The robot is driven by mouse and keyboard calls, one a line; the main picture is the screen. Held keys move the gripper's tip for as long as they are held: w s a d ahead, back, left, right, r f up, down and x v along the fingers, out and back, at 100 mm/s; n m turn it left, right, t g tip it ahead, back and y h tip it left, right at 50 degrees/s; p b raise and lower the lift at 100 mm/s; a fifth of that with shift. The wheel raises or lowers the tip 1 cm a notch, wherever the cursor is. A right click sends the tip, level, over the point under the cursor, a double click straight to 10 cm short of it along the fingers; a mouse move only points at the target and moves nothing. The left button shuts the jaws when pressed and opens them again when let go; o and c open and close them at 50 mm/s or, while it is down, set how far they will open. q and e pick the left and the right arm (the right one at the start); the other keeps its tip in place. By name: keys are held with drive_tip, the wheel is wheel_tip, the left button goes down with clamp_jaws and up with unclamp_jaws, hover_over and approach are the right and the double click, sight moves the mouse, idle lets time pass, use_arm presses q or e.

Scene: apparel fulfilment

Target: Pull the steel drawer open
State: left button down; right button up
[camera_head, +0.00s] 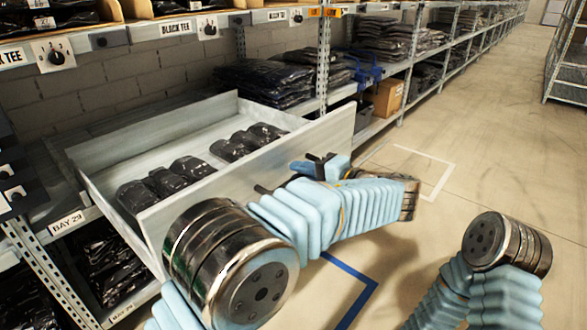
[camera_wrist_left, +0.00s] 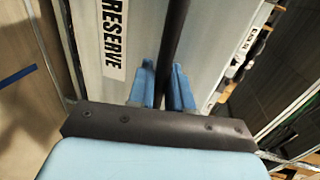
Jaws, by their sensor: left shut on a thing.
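The steel drawer (camera_head: 205,207) is pulled out from the shelf on the left in the head view, with several dark wrapped packs lying inside it in two groups. My left gripper (camera_head: 318,167) is at the drawer's front and shut on its dark bar handle (camera_head: 262,189). In the left wrist view the blue fingers (camera_wrist_left: 166,88) stand on either side of the black handle (camera_wrist_left: 175,35), against the drawer front marked "RESERVE" (camera_wrist_left: 115,40). My right arm shows at the lower right of the head view, but its gripper is not seen.
Shelves with dark folded garments (camera_head: 268,80) run along the back. A cardboard box (camera_head: 384,97) sits on a lower shelf. A "BAY 29" label (camera_head: 67,222) is on the shelf edge. The floor (camera_head: 480,150) to the right is clear, with white and blue markings.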

use_arm(q)
drive_tip(key=shift+s+d, duration=0.15)
drive_tip(key=c, duration=1.2)
unclamp_jaws()
use_arm(e)
drive_tip(key=shift+d, duration=0.1)
